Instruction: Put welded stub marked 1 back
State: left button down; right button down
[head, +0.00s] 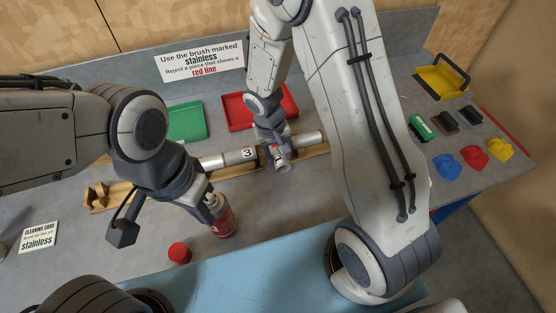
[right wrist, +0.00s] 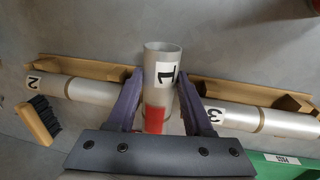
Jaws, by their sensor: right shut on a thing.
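The welded stub marked 1 (right wrist: 162,68) is a grey tube between the fingers of my right gripper (right wrist: 157,100), which is shut on it. A red patch covers part of the tube near the gripper. In the head view, its open end shows below my right gripper (head: 277,150). The stub crosses the line of the wooden rack (head: 98,196), between the stub marked 3 (head: 240,156) and the stub marked 2 (right wrist: 85,90). Whether it touches the rack is unclear. My left gripper (head: 208,200) is at the top of a red-labelled bottle (head: 222,222); its fingers are hard to make out.
A red cap (head: 179,253) stands near the bottle. A green tray (head: 187,121) and a red tray (head: 236,112) lie behind the rack. Brushes (head: 421,128), coloured pieces (head: 474,156) and a yellow bin (head: 441,80) are at right.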

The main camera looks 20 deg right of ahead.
notch_tip(320, 180, down, 4)
jog(key=shift+f, duration=0.1)
dwell(0.4)
jog(key=shift+f, duration=0.15)
jog(key=shift+c, duration=1.5)
grip_release()
